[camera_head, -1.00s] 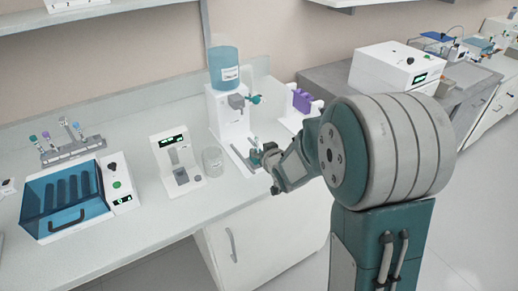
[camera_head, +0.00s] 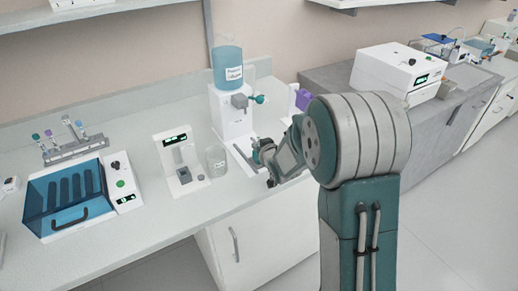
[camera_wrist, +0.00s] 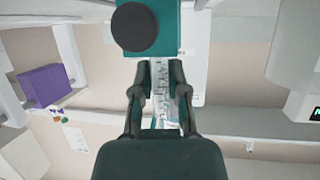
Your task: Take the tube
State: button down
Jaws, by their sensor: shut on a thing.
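In the wrist view, a clear tube (camera_wrist: 160,82) with printed marks lies between the two fingers of my gripper (camera_wrist: 160,66). The fingers are shut on its sides. A teal block with a dark round disc covers the area just beyond the fingertips, and I cannot tell what it is. In the head view, my gripper (camera_head: 259,150) is in front of the white dispenser (camera_head: 236,122), close to its base. The tube is too small to make out there.
A glass beaker (camera_head: 216,161) and a small white instrument (camera_head: 177,160) stand left of the dispenser. A purple holder (camera_head: 303,99) is behind my arm, and it also shows in the wrist view (camera_wrist: 43,83). A blue-lidded machine (camera_head: 68,199) is far left.

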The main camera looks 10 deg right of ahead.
aim_at(260, 136)
jog(key=shift+d, duration=0.1)
jog(key=shift+r, duration=0.45)
notch_tip(260, 136, up, 2)
jog(key=shift+r, duration=0.2)
jog(key=s+d+r, duration=0.4)
jog(key=s+r, duration=0.5)
jog(key=s, duration=0.4)
jog(key=shift+s+d+r, duration=0.2)
jog(key=shift+r, duration=0.15)
